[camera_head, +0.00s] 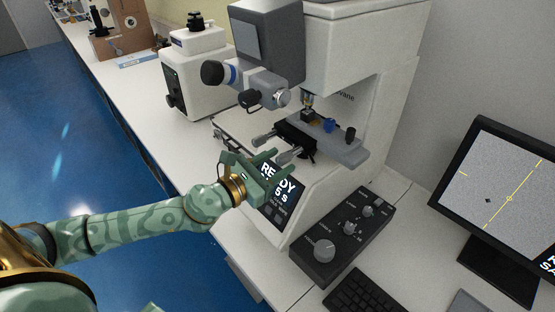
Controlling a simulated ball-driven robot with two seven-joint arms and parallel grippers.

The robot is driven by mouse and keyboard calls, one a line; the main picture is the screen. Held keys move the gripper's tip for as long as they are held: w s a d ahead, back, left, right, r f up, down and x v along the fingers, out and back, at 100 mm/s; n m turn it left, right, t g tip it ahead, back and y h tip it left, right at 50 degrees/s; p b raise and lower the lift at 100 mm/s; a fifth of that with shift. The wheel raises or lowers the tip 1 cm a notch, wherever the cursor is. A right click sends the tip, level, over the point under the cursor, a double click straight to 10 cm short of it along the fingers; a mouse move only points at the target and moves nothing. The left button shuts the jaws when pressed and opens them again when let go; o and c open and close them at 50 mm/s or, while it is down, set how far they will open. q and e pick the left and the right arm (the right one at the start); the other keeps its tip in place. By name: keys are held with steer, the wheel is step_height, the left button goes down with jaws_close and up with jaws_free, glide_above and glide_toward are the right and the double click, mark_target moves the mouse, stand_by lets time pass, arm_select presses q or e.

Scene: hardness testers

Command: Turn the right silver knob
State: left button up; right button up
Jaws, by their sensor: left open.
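A hardness tester (345,70) stands on the bench, with a dark stage (297,134) jutting from its front. Two silver knobs stick out of the stage toward me: the left silver knob (262,139) and the right silver knob (287,156). My green left gripper (280,161) is open, with its fingers at the right silver knob. I cannot tell whether they touch it. The left silver knob is clear of the fingers. My right gripper is out of view.
The tester's display (272,187) lies just below my left gripper. A black control box (340,237) with several knobs, a keyboard (362,292) and a monitor (505,195) are to the right. A second white instrument (203,75) stands farther back. The blue floor (90,130) is open at left.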

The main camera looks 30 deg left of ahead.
arm_select(q)
steer(key=shift+w+d, duration=0.1)
steer(key=shift+w, duration=0.2)
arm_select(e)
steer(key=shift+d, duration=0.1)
arm_select(q)
jaws_close()
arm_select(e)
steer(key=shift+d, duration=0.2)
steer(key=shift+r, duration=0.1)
